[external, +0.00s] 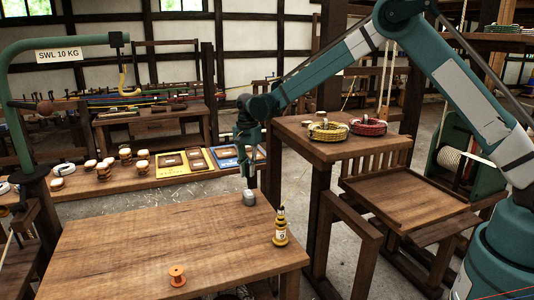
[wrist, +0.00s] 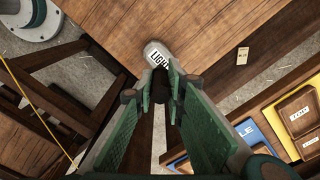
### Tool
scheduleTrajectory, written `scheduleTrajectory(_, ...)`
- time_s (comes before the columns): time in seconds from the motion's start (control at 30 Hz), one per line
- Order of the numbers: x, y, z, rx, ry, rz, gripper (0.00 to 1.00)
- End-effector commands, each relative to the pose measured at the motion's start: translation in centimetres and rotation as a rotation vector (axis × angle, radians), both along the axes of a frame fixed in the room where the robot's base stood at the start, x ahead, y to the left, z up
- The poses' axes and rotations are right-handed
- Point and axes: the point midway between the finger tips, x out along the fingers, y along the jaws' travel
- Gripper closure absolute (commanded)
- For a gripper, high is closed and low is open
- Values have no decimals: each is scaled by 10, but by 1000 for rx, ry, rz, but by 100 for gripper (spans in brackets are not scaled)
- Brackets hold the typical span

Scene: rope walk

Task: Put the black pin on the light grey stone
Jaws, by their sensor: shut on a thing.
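The light grey stone (external: 249,199) sits at the far edge of the wooden table. It also shows in the wrist view (wrist: 155,52), with dark lettering starting "LIGH" on it. My gripper (external: 249,181) points down right by the stone, its tips close to the stone's top. I cannot tell whether the pin touches the stone.
The wooden table (external: 150,250) is mostly clear. A bench with trays (external: 172,166) lies beyond. A side table holds coiled ropes (external: 328,131).

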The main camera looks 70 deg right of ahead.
Motion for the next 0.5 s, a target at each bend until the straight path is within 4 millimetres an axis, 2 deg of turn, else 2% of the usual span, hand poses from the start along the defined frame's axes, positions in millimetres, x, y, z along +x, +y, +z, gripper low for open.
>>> scheduleTrajectory(0.3,0,0,-30,0,0,0,100)
scheduleTrajectory(0.5,0,0,-36,0,0,0,100)
